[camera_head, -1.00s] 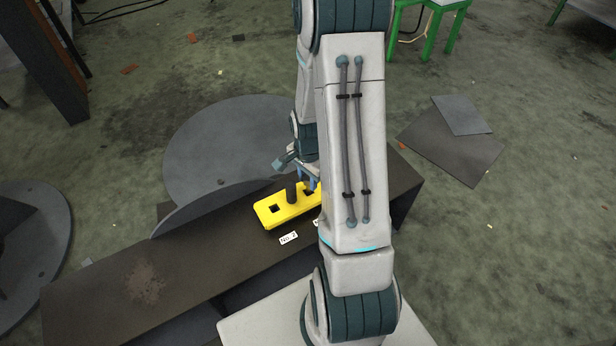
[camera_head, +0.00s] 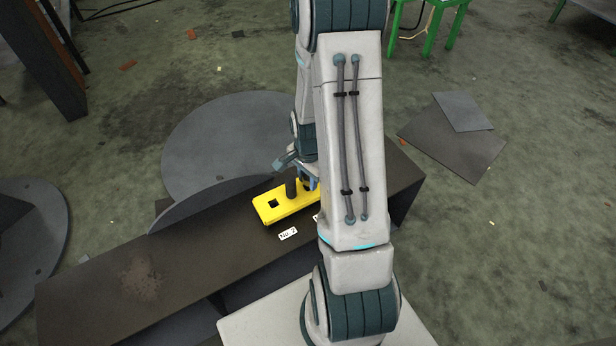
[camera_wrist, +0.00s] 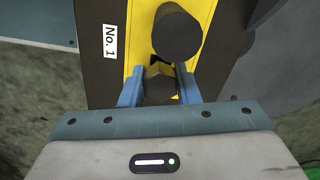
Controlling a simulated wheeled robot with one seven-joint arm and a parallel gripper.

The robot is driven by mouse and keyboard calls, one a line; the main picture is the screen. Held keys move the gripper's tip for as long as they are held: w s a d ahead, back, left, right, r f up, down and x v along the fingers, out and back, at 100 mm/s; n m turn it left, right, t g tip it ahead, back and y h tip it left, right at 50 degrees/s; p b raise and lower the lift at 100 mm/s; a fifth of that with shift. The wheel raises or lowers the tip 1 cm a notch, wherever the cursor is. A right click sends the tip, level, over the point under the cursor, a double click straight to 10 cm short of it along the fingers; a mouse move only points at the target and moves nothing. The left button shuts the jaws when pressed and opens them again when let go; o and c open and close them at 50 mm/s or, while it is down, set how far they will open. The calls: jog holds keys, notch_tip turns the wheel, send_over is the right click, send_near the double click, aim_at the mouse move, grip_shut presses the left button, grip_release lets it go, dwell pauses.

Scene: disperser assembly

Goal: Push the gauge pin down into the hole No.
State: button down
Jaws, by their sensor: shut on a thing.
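The yellow block (camera_head: 295,208) lies on the dark bench, and a dark cylinder (camera_head: 291,187) stands upright in it. A square hole (camera_head: 273,202) is open left of the cylinder. My gripper (camera_wrist: 158,88) is shut on a dark angular gauge pin (camera_wrist: 158,80), right over the block beside the cylinder. In the head view my gripper (camera_head: 309,182) is low at the block, partly hidden by my arm. The pin's lower end and the hole beneath it are hidden. The cylinder also shows in the wrist view (camera_wrist: 177,33), just beyond the pin.
A "No. 1" label (camera_wrist: 110,41) lies beside the block in the wrist view. A "No. 2" label (camera_head: 288,234) is on the bench (camera_head: 200,250) in front of the block. A large round grey plate (camera_head: 225,140) lies behind the bench. The bench's left part is clear.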

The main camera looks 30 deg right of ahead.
jog(key=shift+f+b, duration=0.3)
jog(key=shift+f, duration=0.15)
jog(key=c, duration=1)
grip_release()
jog(key=shift+r, duration=0.15)
notch_tip(320, 180, up, 14)
jog(key=p, duration=0.5)
jog(key=shift+f, duration=0.2)
jog(key=s+a+r+n+t+p, duration=0.1)
jog(key=s+a+r+n+p, duration=0.3)
jog(key=r+p, duration=0.4)
jog(key=s+a+r+n+t+p, duration=0.1)
jog(key=s+a+r+n+p, duration=0.3)
jog(key=r+p, duration=0.5)
jog(key=s+a+r+n+p, duration=0.4)
jog(key=r+p, duration=0.5)
jog(key=r, duration=1.6)
jog(key=shift+r+n+t, duration=0.3)
jog(key=shift+n+t, duration=0.1)
jog(key=shift+n, duration=0.8)
